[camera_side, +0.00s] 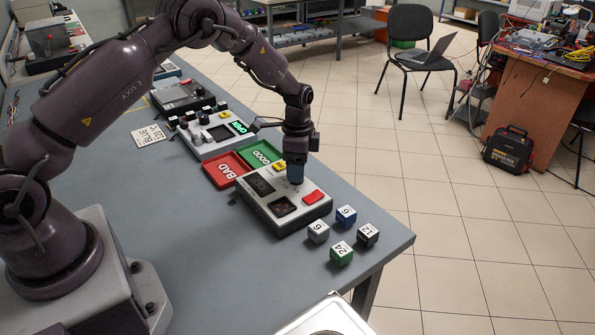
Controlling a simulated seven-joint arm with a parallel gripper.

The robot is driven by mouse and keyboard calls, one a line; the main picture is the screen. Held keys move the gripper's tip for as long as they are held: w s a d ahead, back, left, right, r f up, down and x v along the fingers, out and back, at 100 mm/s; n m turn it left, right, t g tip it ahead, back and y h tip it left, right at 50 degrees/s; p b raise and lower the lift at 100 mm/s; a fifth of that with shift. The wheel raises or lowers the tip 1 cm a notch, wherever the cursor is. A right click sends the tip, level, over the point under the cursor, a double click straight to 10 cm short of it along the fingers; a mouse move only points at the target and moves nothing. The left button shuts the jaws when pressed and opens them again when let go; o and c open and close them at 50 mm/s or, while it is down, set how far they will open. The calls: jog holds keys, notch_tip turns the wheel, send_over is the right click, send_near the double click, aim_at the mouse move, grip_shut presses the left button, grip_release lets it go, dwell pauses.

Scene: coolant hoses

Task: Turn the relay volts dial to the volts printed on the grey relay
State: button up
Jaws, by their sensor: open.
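A grey tester box (290,222) stands on the table, with a dark display (262,186), a dark square socket (284,205), a red button (314,197) and a yellow button (279,166). My gripper (296,177) points straight down at the box's top, between the display and the red button. It is open. The volts dial is not clearly visible; the gripper covers that part of the panel. The grey relay (318,232) is a small cube on the table in front of the box, with a dark digit that looks like 6.
Blue (346,216), black (368,234) and green (341,254) cubes sit beside the grey one near the table edge. A red BAD tray (226,168) and green GOOD tray (261,153) lie behind the box. Another panel (211,132) stands farther back.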

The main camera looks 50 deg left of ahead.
jog(key=shift+f, duration=0.95)
jog(key=c, duration=0.9)
